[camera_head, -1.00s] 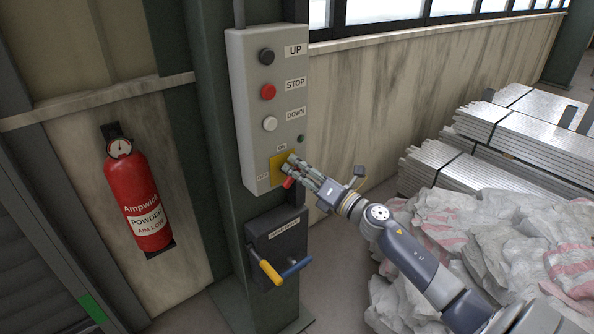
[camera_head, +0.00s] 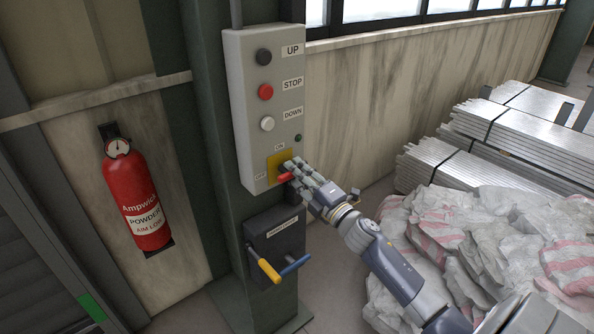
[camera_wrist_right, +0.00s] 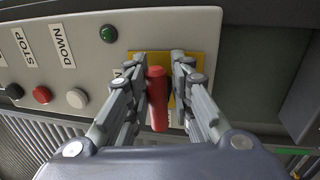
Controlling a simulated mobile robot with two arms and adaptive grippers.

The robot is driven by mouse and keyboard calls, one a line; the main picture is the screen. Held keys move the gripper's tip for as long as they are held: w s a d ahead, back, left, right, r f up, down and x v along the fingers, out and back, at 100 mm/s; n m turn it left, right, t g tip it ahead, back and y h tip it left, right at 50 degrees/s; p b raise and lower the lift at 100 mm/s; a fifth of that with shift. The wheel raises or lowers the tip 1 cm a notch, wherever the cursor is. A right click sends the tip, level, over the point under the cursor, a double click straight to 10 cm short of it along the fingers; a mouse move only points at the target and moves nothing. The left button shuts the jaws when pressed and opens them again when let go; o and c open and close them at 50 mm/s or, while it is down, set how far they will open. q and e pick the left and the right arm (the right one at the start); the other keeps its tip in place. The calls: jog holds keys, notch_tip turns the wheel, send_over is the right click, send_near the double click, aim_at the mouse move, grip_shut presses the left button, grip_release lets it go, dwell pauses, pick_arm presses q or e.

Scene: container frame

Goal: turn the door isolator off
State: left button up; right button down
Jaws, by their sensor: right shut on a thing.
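The door isolator is a red handle (camera_head: 285,177) on a yellow plate (camera_head: 275,161) low on the grey control box (camera_head: 240,100). An ON label (camera_head: 279,147) is above the plate and an OFF label (camera_head: 261,176) is at its left. The handle lies nearly level, its visible end toward the OFF side. My right gripper (camera_head: 290,171) is shut on the handle and hides part of it. In the right wrist view the red handle (camera_wrist_right: 157,98) stands between the two fingers, over the yellow plate (camera_wrist_right: 143,58). My left gripper is out of view.
UP (camera_head: 264,57), STOP (camera_head: 265,92) and DOWN (camera_head: 267,124) buttons and a dark green lamp (camera_head: 298,138) are above. A lower box (camera_head: 277,232) has yellow and blue levers. A fire extinguisher (camera_head: 137,195) hangs at left. Sacks (camera_head: 440,225) and metal stock (camera_head: 525,130) lie at right.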

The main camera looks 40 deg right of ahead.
jog(key=shift+m, duration=0.3)
jog(key=c, duration=1.4)
grip_release()
jog(key=a+v, duration=0.1)
jog(key=v, duration=1.1)
jog(key=shift+d, duration=0.45)
